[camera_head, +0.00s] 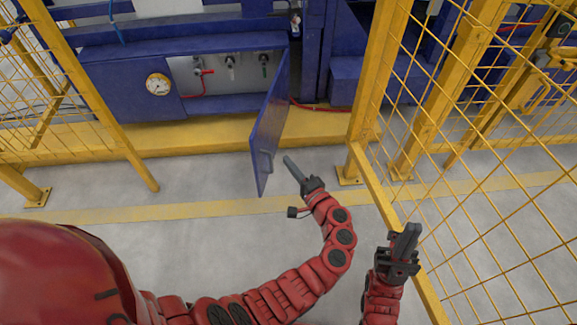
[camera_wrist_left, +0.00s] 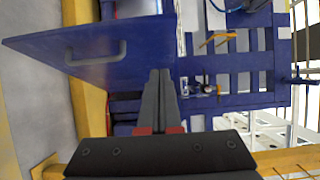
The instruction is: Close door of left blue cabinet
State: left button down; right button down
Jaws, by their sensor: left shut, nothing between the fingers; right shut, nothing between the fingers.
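The blue cabinet (camera_head: 120,88) at the upper left has its door (camera_head: 270,120) standing open, swung out towards me from the right edge of the opening. A grey handle (camera_head: 268,160) is on the door's right-hand face. In the left wrist view the door (camera_wrist_left: 135,58) and its handle (camera_wrist_left: 97,54) show at the upper left. My left gripper (camera_head: 288,158) is shut and empty, just right of the door's lower free end on the handle side; I cannot tell whether it touches. My right gripper (camera_head: 408,232) is shut and empty, farther right, near the fence.
Inside the cabinet are valves (camera_head: 230,65) and a red hose; a gauge (camera_head: 158,84) is on its front. A yellow mesh fence (camera_head: 480,190) stands close on the right, and another is at the left. The grey floor (camera_head: 190,235) in front is clear.

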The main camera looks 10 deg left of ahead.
aim_at(258, 138)
pick_arm(q)
jog(key=x, duration=0.3)
jog(key=s+a+b+x, duration=0.1)
jog(key=x, duration=0.2)
jog(key=b+x, duration=0.1)
jog(key=x, duration=0.2)
jog(key=shift+s+a+f, duration=0.1)
jog(key=shift+a, duration=0.8)
